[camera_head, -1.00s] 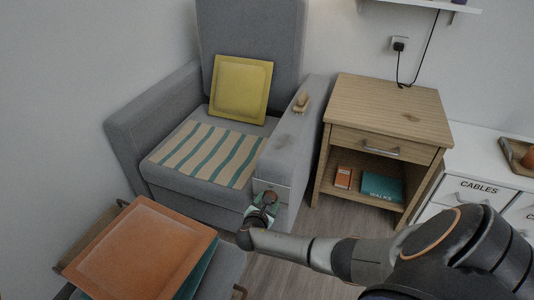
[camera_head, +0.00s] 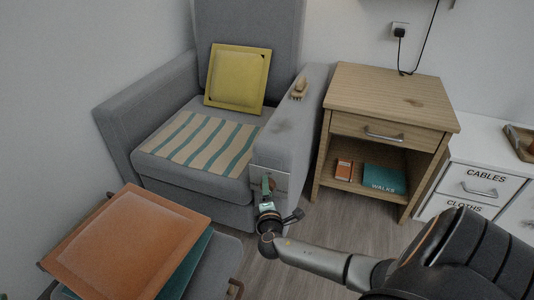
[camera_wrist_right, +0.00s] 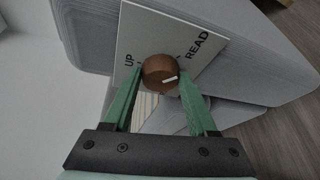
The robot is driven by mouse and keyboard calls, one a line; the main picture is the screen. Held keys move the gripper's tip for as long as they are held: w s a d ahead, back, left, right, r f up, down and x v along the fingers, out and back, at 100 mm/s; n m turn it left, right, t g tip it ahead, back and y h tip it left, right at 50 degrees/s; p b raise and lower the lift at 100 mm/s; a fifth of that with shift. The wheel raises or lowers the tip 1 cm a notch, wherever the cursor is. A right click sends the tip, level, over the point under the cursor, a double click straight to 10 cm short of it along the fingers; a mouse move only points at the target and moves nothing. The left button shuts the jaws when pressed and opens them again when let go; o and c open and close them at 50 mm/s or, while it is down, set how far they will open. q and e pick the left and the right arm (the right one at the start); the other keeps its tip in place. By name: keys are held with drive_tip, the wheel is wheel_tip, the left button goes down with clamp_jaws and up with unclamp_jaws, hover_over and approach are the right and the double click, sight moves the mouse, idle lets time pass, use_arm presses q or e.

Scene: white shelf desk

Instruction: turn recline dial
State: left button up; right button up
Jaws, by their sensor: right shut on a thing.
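The recline dial (camera_wrist_right: 160,72) is a round brown knob with a white pointer mark, on a pale plate (camera_wrist_right: 138,35) marked UP and READ. The pointer lies toward the right, below the word READ. My right gripper (camera_wrist_right: 160,78) has its green fingers on either side of the dial and is shut on it. In the head view the right gripper (camera_head: 267,190) is at the plate (camera_head: 282,178) on the front of the grey armchair's arm (camera_head: 295,125), and it hides most of the dial. My left gripper is not in view.
An orange cushion (camera_head: 125,240) is at the lower left. Bare floor (camera_head: 330,225) shows beside my right arm.

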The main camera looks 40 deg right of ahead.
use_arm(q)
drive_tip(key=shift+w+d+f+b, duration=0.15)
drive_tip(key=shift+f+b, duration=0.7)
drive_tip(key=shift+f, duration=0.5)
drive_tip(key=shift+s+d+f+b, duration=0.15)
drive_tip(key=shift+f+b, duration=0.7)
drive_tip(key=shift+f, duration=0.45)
use_arm(e)
drive_tip(key=shift+w+a+f+m+h, duration=0.15)
drive_tip(key=shift+m+h, duration=1.3)
drive_tip(key=shift+m, duration=2.35)
drive_tip(key=shift+w+d+f+m+h, duration=0.2)
drive_tip(key=shift+m+h, duration=1.2)
drive_tip(key=shift+m, duration=2.4)
drive_tip(key=shift+s+a+f+m+h, duration=0.2)
drive_tip(key=shift+m+h, duration=1.25)
drive_tip(key=shift+m, duration=2.35)
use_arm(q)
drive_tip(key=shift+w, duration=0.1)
use_arm(e)
drive_tip(key=shift+w, duration=0.15)
drive_tip(key=o, duration=1.1)
drive_tip(key=shift+f, duration=0.1)
